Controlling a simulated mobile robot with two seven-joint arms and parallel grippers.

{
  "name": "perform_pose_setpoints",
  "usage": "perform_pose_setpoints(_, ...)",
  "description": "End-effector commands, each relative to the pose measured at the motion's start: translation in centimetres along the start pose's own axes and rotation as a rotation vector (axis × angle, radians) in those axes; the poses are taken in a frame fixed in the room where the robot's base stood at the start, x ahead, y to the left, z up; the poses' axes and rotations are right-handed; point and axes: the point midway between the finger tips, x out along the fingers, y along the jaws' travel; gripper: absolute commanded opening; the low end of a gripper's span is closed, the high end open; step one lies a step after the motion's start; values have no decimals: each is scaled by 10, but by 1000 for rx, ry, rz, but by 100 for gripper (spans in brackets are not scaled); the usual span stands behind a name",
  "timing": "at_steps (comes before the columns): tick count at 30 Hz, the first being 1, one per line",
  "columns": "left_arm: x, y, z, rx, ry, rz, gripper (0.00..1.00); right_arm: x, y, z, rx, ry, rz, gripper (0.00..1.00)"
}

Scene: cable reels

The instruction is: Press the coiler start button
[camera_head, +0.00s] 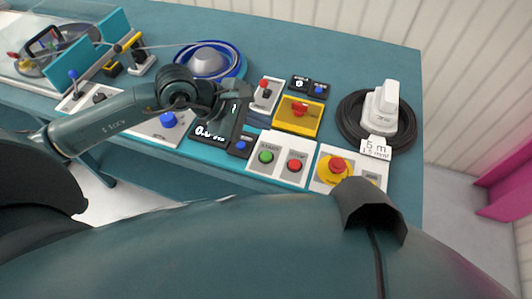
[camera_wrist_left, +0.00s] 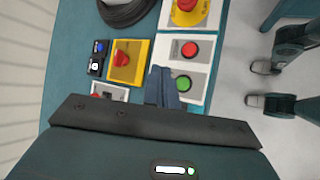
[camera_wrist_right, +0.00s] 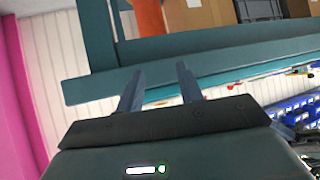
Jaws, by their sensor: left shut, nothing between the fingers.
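A white two-button panel (camera_head: 252,163) sits on the teal bench, with a green button (camera_head: 265,157) on its left and a red button (camera_head: 294,166) on its right. The lettering above them is too small to read surely. My left gripper (camera_head: 238,98) is shut and empty, pointing down behind and left of the green button. In the left wrist view its closed fingertips (camera_wrist_left: 162,80) appear beside the green button (camera_wrist_left: 183,83); contact cannot be told. My right gripper (camera_wrist_right: 158,82) is open and empty, away from the panel, facing a teal frame.
A yellow-based emergency stop (camera_head: 335,169) stands right of the panel. Behind are a yellow box with a red button (camera_head: 299,110) and a black cable coil (camera_head: 350,118). A digital display (camera_head: 207,133) and a blue-rimmed reel (camera_head: 212,60) lie left.

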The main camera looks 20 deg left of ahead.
Motion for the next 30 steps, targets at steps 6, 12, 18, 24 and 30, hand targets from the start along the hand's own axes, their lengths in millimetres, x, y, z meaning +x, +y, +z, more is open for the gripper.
perform_pose_setpoints(6,0,0,1,-2,-3,0,0,0,0,1,-1,-3,0,36)
perform_pose_setpoints(12,7,-5,-4,-4,-4,-1,0,2,1,9,-6,-8,-1,36)
perform_pose_setpoints(18,26,-19,-17,-4,-5,0,0,7,-2,16,-16,5,-14,36)
perform_pose_setpoints(24,46,-34,-31,-5,-5,1,0,11,-12,13,-19,41,-38,36)
perform_pose_setpoints(30,59,-43,-41,-4,-5,2,0,18,-14,16,-14,72,-54,36)
